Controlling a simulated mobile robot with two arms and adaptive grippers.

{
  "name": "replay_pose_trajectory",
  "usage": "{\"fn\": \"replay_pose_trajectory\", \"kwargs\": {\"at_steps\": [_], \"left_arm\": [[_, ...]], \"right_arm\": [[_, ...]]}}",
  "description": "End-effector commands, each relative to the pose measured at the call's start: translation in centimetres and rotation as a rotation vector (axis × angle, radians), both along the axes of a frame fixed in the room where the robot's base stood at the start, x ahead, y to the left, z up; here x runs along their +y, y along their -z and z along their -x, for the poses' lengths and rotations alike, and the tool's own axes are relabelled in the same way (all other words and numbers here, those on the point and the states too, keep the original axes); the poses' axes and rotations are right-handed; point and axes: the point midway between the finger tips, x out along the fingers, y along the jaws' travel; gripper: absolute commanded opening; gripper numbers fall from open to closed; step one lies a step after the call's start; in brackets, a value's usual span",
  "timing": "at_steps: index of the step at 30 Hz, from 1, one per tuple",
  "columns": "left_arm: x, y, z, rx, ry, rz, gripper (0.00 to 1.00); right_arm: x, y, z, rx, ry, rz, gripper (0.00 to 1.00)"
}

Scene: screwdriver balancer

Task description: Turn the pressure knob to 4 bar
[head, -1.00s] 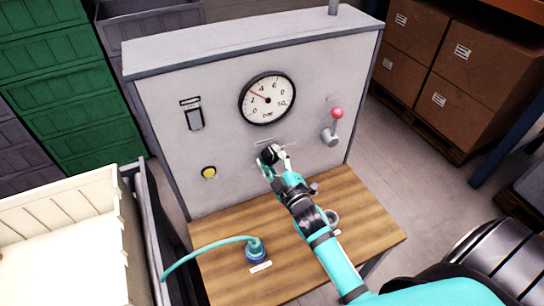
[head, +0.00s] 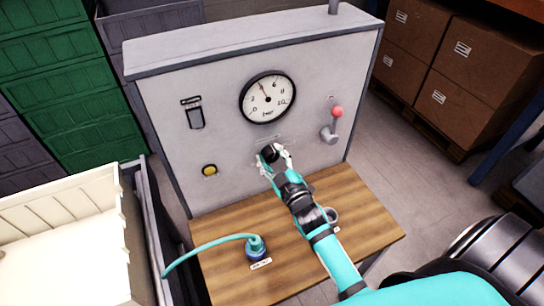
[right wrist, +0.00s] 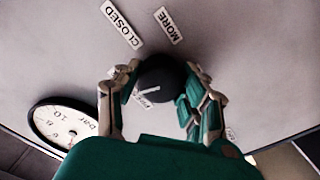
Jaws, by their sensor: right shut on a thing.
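The black round pressure knob (head: 269,153) sits on the grey panel (head: 225,150) below the gauge. In the right wrist view the knob (right wrist: 163,74) has a pale pointer line and lies between the two fingers. My right gripper (head: 274,157) is shut on the knob, partly hiding it in the head view. The round white gauge (head: 267,98), marked in bar, has a thin red needle pointing up and slightly left, over where the 4 stands. The gauge also shows in the right wrist view (right wrist: 62,122). My left gripper is out of view.
A red-tipped lever (head: 332,125) is right of the gauge. A black switch (head: 195,113) and a yellow button (head: 209,170) are to the left. A teal hose with a blue fitting (head: 256,248) stands on the wooden bench (head: 225,278). A cream bin (head: 65,210) is at left.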

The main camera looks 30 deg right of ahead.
Motion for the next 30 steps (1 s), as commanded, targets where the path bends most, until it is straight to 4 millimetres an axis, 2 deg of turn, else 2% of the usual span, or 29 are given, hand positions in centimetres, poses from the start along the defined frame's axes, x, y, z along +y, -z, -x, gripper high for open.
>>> {"fn": "replay_pose_trajectory", "kwargs": {"at_steps": [1, 6, 17, 20, 30], "left_arm": [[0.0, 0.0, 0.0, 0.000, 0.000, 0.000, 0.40], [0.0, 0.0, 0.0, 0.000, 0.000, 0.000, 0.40], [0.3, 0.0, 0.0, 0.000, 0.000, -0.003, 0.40], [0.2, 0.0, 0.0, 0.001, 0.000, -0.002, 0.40], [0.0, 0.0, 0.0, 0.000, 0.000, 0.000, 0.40]], "right_arm": [[0.0, 0.3, 0.1, 0.007, 0.000, 0.000, 0.42], [0.0, 0.2, 0.1, 0.005, 0.000, 0.001, 0.65], [0.0, 0.2, 0.6, 0.004, 0.000, 0.001, 0.65], [0.1, 0.2, 2.0, 0.006, 0.001, 0.001, 0.65], [0.5, 0.3, 9.1, 0.007, 0.002, 0.001, 0.65]]}}
